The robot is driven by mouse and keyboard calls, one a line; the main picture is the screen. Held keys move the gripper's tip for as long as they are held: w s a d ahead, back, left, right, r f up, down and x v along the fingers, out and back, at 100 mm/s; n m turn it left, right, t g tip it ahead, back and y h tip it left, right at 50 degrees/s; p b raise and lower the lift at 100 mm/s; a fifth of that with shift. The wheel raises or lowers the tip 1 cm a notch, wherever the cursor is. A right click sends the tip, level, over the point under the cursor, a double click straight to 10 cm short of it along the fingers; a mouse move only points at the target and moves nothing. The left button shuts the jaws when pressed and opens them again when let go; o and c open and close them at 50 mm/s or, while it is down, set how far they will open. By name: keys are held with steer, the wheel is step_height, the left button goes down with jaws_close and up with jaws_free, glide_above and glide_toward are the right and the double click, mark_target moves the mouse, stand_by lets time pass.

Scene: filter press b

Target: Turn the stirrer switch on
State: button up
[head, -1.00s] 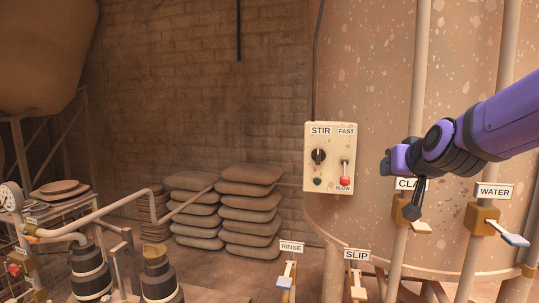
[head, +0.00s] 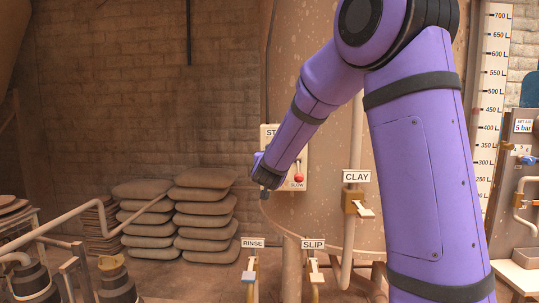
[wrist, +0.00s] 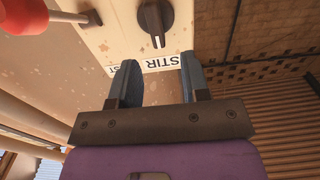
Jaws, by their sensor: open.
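The stirrer switch box is a cream panel (head: 266,133) on the big tank, mostly covered by my arm in the head view. Its dark round STIR knob (wrist: 155,18) shows at the top of the wrist view, which sees the panel upside down. A pale mark on the knob points toward the STIR label (wrist: 185,61). My gripper (wrist: 158,70) is open and empty, with its fingers apart in front of the label; the knob lies beyond the fingertips. In the head view my gripper (head: 265,178) is at the box's lower left.
A red-knobbed speed lever (head: 299,178) sits on the same panel, and its red ball (wrist: 25,15) is close at the wrist view's upper left. CLAY (head: 356,203), RINSE (head: 249,270) and SLIP (head: 314,270) valves stand below. Stacked sacks (head: 205,215) lie left.

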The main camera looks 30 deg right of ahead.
steer(key=x, duration=0.6)
steer(key=shift+w+d, duration=0.2)
steer(key=shift+d, duration=0.15)
steer(key=shift+c, duration=0.4)
jaws_close()
